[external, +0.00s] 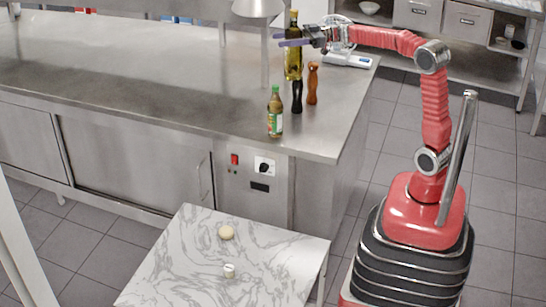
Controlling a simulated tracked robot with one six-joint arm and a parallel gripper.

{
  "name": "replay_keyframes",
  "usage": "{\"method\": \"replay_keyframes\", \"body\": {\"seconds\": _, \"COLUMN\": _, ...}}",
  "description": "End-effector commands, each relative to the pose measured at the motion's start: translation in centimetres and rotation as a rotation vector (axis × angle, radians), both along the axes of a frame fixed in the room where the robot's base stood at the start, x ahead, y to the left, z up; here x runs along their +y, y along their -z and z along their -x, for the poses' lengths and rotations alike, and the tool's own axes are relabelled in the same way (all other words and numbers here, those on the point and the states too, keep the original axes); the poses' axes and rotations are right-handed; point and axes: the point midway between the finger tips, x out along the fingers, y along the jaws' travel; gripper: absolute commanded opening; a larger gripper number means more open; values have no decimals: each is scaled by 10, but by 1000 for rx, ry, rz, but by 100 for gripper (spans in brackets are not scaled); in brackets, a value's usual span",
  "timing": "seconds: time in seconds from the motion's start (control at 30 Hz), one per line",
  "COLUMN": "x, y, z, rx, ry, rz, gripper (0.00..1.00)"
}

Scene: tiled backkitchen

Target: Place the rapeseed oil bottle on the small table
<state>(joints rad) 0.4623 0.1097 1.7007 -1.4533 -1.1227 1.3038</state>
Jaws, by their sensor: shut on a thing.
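The tall rapeseed oil bottle (294,66), with yellow-green oil and a dark neck, is upright at the right end of the steel counter. My gripper (290,42) reaches in from the right and is shut on it near its upper part. I cannot tell whether the bottle's base touches the counter, as other things stand in front of it. The small table (180,260) has a marbled white top and stands in front of the counter, lower down.
A green-capped bottle (275,113), a dark mill (297,97) and a brown mill (312,84) stand close by.

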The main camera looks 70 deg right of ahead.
Motion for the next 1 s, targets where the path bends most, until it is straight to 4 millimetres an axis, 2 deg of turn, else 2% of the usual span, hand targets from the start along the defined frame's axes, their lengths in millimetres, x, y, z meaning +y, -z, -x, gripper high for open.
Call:
{"method": "replay_keyframes", "body": {"seconds": 0.03, "x": 17, "y": -2, "z": -3, "rx": -4, "ry": -27, "rz": 0, "gripper": 0}}
{"method": "replay_keyframes", "body": {"seconds": 0.47, "x": 150, "y": -2, "z": -10, "rx": -3, "ry": -232, "rz": 0, "gripper": 0}}
{"method": "replay_keyframes", "body": {"seconds": 0.77, "x": 244, "y": -2, "z": 2, "rx": -3, "ry": -375, "rz": -1, "gripper": 0}}
{"method": "replay_keyframes", "body": {"seconds": 1.0, "x": 317, "y": -2, "z": 21, "rx": -3, "ry": -488, "rz": -1, "gripper": 0}}
